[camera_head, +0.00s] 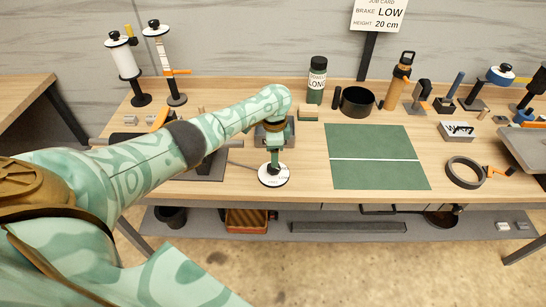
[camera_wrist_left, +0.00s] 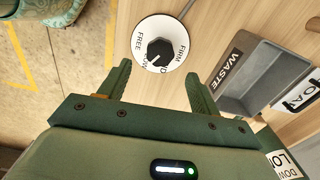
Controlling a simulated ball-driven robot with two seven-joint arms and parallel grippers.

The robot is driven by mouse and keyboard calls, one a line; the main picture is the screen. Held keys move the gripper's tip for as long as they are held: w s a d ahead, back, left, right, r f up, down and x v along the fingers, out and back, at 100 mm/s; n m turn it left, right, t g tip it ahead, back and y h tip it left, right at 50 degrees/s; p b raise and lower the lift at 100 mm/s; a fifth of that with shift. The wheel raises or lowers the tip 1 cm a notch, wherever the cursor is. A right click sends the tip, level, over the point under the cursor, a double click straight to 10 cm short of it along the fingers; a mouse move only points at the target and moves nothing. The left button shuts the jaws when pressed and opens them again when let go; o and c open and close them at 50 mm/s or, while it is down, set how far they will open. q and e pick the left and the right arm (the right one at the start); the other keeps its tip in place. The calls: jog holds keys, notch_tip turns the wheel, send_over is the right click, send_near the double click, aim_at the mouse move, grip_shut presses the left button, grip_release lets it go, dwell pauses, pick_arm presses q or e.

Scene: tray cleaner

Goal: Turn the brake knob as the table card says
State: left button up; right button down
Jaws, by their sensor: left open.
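The job card (camera_head: 378,14) above the back of the table reads BRAKE LOW, HEIGHT 20 cm. The brake dial (camera_head: 268,181) is a white disc at the table's front edge. In the left wrist view, the black brake knob (camera_wrist_left: 161,51) sits on this disc, with FREE at left and FIRM at right. The lettering below the knob is partly hidden, and I cannot read the pointer's setting surely. My left gripper (camera_wrist_left: 158,75) is open, its fingers apart and just short of the knob. In the head view it hangs over the dial. My right gripper is out of view.
A grey tray marked WASTE (camera_wrist_left: 232,100) lies right of the dial in the wrist view. A green mat (camera_head: 375,178) lies right of the dial in the head view. Behind it stand a bottle (camera_head: 316,82) and a black cup (camera_head: 357,101). Tools crowd the right.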

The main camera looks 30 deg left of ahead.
pick_arm(q)
notch_tip(320, 180, up, 10)
jog(key=p, duration=0.3)
jog(key=shift+f+p, duration=0.2)
jog(key=shift+p, duration=0.15)
